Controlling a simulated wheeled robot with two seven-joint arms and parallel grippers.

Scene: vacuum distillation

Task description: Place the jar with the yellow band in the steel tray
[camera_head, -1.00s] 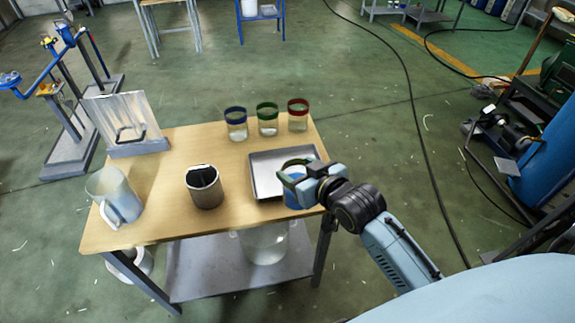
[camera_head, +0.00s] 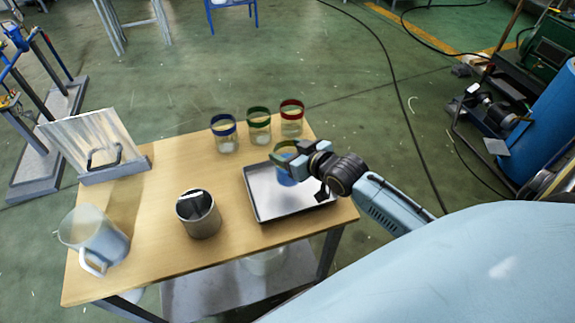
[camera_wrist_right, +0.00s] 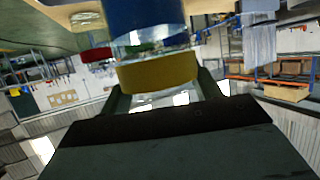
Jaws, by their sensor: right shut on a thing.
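The jar with the yellow band (camera_head: 285,177) looks blue in its lower part and sits in my right gripper (camera_head: 297,158), which is shut around it. In the right wrist view its yellow band (camera_wrist_right: 158,72) is between the two fingers, with a blue part above it. The steel tray (camera_head: 272,208) is a shallow grey rectangle at the right side of the table. The jar overlaps the tray's inside in the head view; I cannot tell whether it touches the tray floor. My left gripper is out of view.
Jars with a blue band (camera_head: 223,133), a green band (camera_head: 259,127) and a red band (camera_head: 291,120) stand behind the tray. A dark-mouthed metal beaker (camera_head: 199,214) stands left of it. A clear pitcher (camera_head: 95,243) and a handled panel (camera_head: 98,147) are farther left.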

